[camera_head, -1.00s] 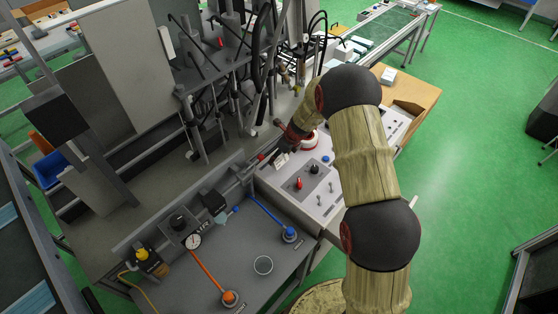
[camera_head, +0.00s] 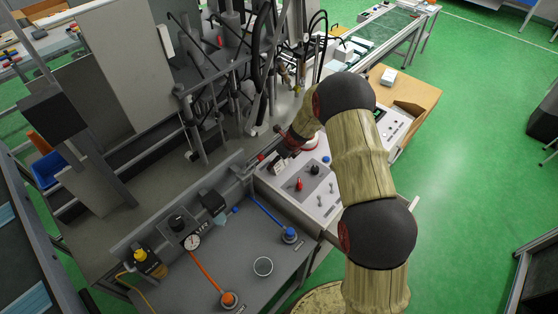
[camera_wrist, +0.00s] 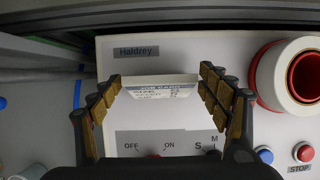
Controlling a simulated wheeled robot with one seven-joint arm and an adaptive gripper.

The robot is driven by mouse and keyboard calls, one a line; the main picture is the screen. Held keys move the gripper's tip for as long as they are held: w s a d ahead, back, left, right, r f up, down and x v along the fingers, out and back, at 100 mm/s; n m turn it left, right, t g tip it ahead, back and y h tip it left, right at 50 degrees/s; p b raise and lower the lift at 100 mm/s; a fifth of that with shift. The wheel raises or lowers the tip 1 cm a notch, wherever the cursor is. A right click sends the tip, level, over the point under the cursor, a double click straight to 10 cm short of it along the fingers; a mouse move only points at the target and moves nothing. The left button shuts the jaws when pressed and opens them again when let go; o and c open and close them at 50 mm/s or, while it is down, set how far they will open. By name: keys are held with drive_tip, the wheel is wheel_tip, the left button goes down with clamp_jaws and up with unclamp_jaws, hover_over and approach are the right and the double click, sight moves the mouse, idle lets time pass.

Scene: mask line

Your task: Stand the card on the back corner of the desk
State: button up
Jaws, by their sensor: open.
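The card (camera_wrist: 160,90), a small white piece with printed lines on its face, shows in the wrist view between the fingers of my gripper (camera_wrist: 159,80). The fingers are open, one at each end of the card, with their tips very near its edges; I cannot tell whether they touch. The card is over or on the pale sloped control desk (camera_wrist: 215,50), beside its "Haldrey" label. In the head view my gripper (camera_head: 280,163) is small and dark above the left part of this desk (camera_head: 325,208), and the card is hard to make out there.
A red-and-white roll (camera_wrist: 292,75) sits right of my gripper, with a blue button (camera_wrist: 263,155) and a red STOP button (camera_wrist: 302,153) below it. Switches are in front.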

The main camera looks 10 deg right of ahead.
drive_tip(key=shift+r, duration=0.1)
drive_tip(key=s+a+r+n+p, duration=0.1)
drive_tip(key=s+r+n, duration=0.4)
drive_tip(key=r, duration=0.6)
drive_tip(key=s+r+n+p, duration=0.1)
drive_tip(key=s+r+n, duration=0.4)
drive_tip(key=r, duration=0.7)
drive_tip(key=s+a+r+n+p, duration=0.1)
drive_tip(key=s+r+n, duration=0.2)
drive_tip(key=s+r, duration=0.6)
drive_tip(key=s+r+n, duration=0.3)
drive_tip(key=s+n, duration=0.2)
drive_tip(key=s, duration=0.2)
drive_tip(key=s+d+r+n+t+h, duration=0.1)
drive_tip(key=s+r+n, duration=0.3)
drive_tip(key=s, duration=0.4)
drive_tip(key=s+d+r+n+t+h, duration=0.1)
drive_tip(key=s+r+n, duration=0.3)
drive_tip(key=s+n, duration=0.3)
drive_tip(key=shift+s, duration=0.75)
drive_tip(key=shift+b, duration=0.35)
